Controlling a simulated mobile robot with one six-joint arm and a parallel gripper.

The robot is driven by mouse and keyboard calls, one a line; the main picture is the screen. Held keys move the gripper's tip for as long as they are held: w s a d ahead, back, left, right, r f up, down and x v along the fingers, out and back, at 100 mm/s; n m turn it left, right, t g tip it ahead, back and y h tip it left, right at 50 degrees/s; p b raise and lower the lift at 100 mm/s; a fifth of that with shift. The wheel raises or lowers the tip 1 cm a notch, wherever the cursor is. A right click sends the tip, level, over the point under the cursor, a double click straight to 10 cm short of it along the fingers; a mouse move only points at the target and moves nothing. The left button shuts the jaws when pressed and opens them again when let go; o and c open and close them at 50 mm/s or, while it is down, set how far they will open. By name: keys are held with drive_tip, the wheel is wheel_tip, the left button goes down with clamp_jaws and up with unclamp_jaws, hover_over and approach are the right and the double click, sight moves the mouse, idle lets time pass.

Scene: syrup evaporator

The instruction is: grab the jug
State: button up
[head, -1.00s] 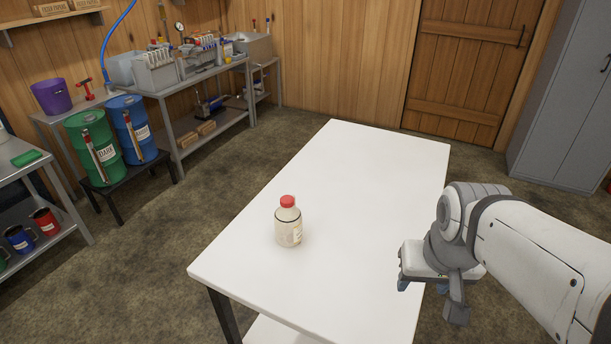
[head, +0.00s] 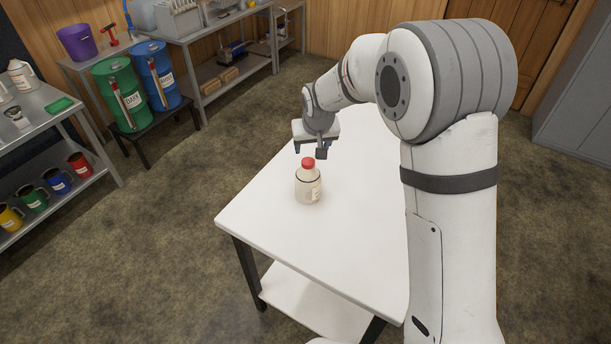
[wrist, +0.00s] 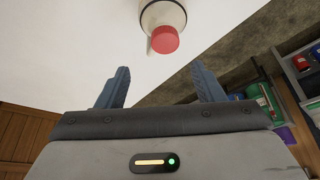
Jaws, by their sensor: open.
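The jug (head: 308,188) is a small pale bottle with a red cap and a label. It stands upright on the white table (head: 265,215), near its left edge. My gripper (head: 309,152) is above and just behind the jug's cap in the head view, pointing down. In the wrist view the jug's red cap (wrist: 164,39) lies ahead of the open fingers (wrist: 160,85), roughly centred between them, with a gap. Nothing is between the fingers. Most of the jug's body is cut off at the top of the wrist view.
The rest of the visible tabletop is clear. Green (head: 122,95) and blue (head: 157,75) barrels stand on a low stand at the left. A shelf with several coloured mugs (head: 57,181) is at the far left. Open floor lies between these and the table.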

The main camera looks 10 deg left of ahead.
sight(309, 161)
drive_tip(key=x, duration=0.2)
drive_tip(key=shift+a+f+p, duration=0.15)
drive_tip(key=shift+f+p, duration=0.15)
drive_tip(key=shift+p, duration=0.05)
drive_tip(key=p+x, duration=0.1)
drive_tip(key=x, duration=0.1)
drive_tip(key=s+x, duration=0.1)
drive_tip(key=x, duration=0.1)
drive_tip(key=shift+w+f+p, duration=0.1)
drive_tip(key=shift+f+p, duration=0.15)
drive_tip(key=shift+p, duration=0.1)
drive_tip(key=shift+w+a+f, duration=0.1)
drive_tip(key=shift+w+f, duration=0.1)
drive_tip(key=shift+f, duration=0.3)
drive_tip(key=shift+c, duration=0.4)
clamp_jaws()
drive_tip(key=shift+s, duration=0.1)
